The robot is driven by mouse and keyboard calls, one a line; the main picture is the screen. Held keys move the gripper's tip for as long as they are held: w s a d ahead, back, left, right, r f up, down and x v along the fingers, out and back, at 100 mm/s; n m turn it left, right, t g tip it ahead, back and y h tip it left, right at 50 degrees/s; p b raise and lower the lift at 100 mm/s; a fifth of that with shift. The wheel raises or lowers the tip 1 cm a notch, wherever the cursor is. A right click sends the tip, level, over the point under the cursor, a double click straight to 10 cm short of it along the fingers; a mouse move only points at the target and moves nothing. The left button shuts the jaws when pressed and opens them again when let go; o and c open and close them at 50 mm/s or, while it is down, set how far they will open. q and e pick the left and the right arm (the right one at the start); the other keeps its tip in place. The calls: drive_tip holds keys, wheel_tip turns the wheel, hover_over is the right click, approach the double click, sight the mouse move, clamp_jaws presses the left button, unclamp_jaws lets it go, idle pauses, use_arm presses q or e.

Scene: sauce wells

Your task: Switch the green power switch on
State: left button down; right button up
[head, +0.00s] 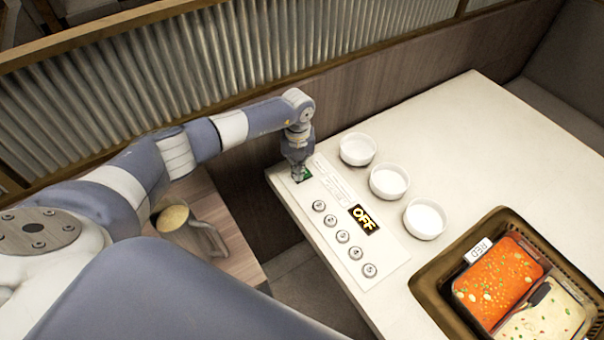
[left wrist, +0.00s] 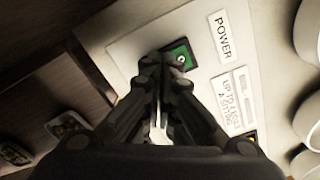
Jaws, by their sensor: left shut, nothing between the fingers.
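The green power switch (left wrist: 181,55) sits on a white control panel (left wrist: 130,45), next to a label reading POWER (left wrist: 222,36). In the head view a small part of the green switch (head: 306,174) shows beside my left gripper (head: 298,176). My left gripper is shut and empty, pointing down at the switch. In the left wrist view its fingertips (left wrist: 163,66) are at the switch's lower left edge and hide part of it. I cannot tell whether they touch it. The display (head: 364,218) on the panel reads OFF. My right gripper is not in view.
Several round numbered buttons (head: 343,237) line the panel. Three white bowls (head: 424,219) stand to its right on the pale table (head: 455,125). A brown basket (head: 428,283) with red soup (head: 498,278) and pale soup is at the lower right. A mug (head: 174,219) stands on a wooden surface at left.

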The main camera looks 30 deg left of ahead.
use_arm(q)
drive_tip(key=shift+f+b, duration=0.45)
drive_tip(key=shift+f, duration=0.15)
drive_tip(key=shift+s, duration=0.1)
drive_tip(key=shift+r+p, duration=0.85)
drive_tip(key=shift+r, duration=0.05)
drive_tip(key=shift+r+p, duration=2)
drive_tip(key=shift+r, duration=0.6)
